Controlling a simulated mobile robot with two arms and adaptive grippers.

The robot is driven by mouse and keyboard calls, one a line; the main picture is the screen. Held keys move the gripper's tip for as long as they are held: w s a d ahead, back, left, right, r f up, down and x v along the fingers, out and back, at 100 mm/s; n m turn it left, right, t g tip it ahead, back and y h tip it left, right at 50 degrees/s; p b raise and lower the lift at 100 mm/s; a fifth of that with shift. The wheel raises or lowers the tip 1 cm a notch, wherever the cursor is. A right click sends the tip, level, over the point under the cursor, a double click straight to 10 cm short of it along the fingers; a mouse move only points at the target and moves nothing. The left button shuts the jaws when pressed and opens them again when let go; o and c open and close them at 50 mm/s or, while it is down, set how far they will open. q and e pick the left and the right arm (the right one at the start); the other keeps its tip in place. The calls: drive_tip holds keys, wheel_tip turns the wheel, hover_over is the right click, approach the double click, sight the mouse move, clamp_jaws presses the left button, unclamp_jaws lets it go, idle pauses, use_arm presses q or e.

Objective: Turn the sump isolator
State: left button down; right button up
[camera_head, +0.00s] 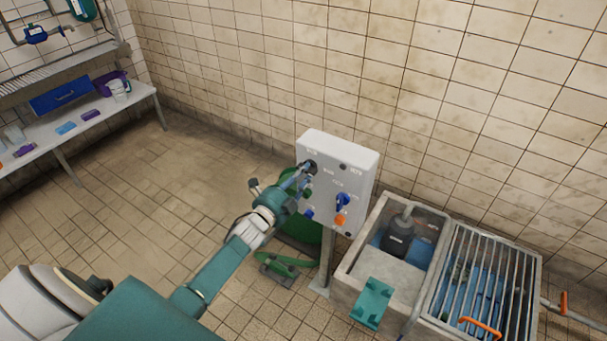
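A light grey control panel (358,172) stands on a post in front of the tiled wall. It has a dark round knob (310,167) at its upper left, a blue handle (342,202) at right, an orange knob (340,220) below that, and a blue knob (309,213) at lower left. The labels are too small to read, so I cannot tell which one is the sump isolator. My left gripper (303,178) is at the panel's upper left, its tips at or just before the dark knob. Its fingers are too small to judge open or shut. My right gripper is not in view.
A concrete sump (352,270) with a dark pump (398,237) stands right of the panel, with a barred grate (481,285) beside it. A green round object (300,228) is behind my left arm. A bench (100,117) stands at far left.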

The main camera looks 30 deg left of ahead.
use_arm(q)
drive_tip(key=shift+n, duration=0.3)
drive_tip(key=n, duration=1.2)
drive_tip(key=shift+d+r+n+p, duration=0.15)
drive_tip(key=shift+d+n+p, duration=0.1)
drive_tip(key=shift+n+p, duration=0.15)
drive_tip(key=shift+n, duration=2.2)
drive_tip(key=c, duration=1.7)
unclamp_jaws()
drive_tip(key=shift+o, duration=0.2)
drive_tip(key=shift+s, duration=0.15)
